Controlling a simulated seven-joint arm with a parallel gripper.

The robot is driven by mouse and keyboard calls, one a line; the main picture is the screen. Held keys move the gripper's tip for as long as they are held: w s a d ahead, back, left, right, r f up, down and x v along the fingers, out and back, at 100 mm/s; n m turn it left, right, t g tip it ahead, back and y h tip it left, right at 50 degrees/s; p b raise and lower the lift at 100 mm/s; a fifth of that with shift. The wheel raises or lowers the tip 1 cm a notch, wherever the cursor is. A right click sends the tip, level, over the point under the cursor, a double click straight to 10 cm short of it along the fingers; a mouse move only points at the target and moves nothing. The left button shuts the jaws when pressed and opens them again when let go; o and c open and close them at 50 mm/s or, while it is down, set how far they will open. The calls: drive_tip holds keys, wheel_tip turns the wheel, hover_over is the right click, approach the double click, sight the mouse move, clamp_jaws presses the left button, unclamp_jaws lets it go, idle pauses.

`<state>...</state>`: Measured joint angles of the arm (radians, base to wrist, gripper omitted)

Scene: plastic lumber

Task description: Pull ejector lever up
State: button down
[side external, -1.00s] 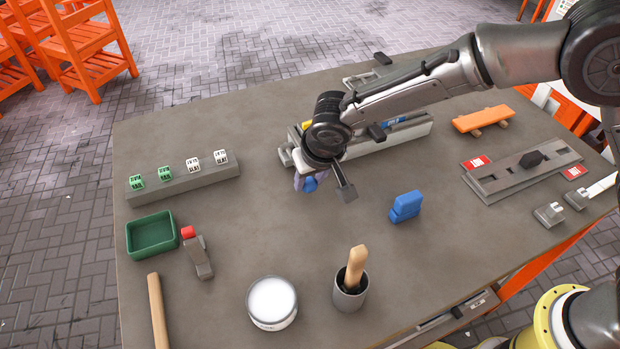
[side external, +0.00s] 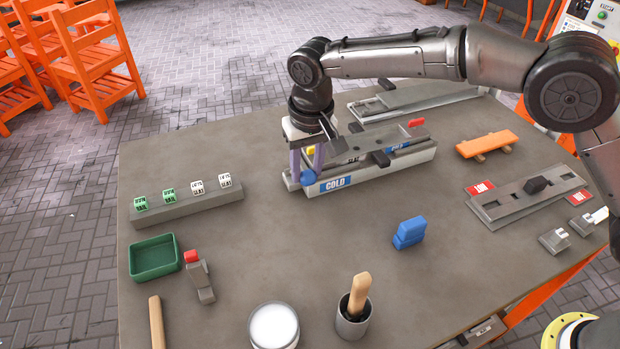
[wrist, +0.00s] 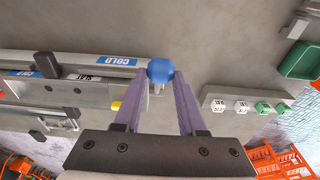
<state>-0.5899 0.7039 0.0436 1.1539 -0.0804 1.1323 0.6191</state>
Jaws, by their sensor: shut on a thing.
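The ejector lever's blue ball knob (side external: 307,178) is at the left end of the long grey mould marked COLD (side external: 390,173). It also shows in the wrist view (wrist: 160,71), between the tips of my two purple fingers. My gripper (side external: 306,176) points down at that end and is shut on the blue knob. A short pale stem shows below the knob in the wrist view; the rest of the lever is hidden. A grey plate with a dark handle (side external: 379,158) lies over the mould.
A grey rail with green and white dice-like blocks (side external: 188,205) stands at the left, with a green tray (side external: 155,258) nearer. A blue block (side external: 409,233) stands front right of the mould.

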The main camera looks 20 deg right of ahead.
drive_tip(key=shift+w+r, duration=0.3)
drive_tip(key=shift+w, duration=0.25)
drive_tip(key=shift+d, duration=0.1)
drive_tip(key=shift+c, duration=2.4)
unclamp_jaws()
drive_tip(key=shift+s+f, duration=0.1)
wheel_tip(320, 180, up, 14)
drive_tip(key=s, duration=0.2)
drive_tip(key=shift+f, duration=0.15)
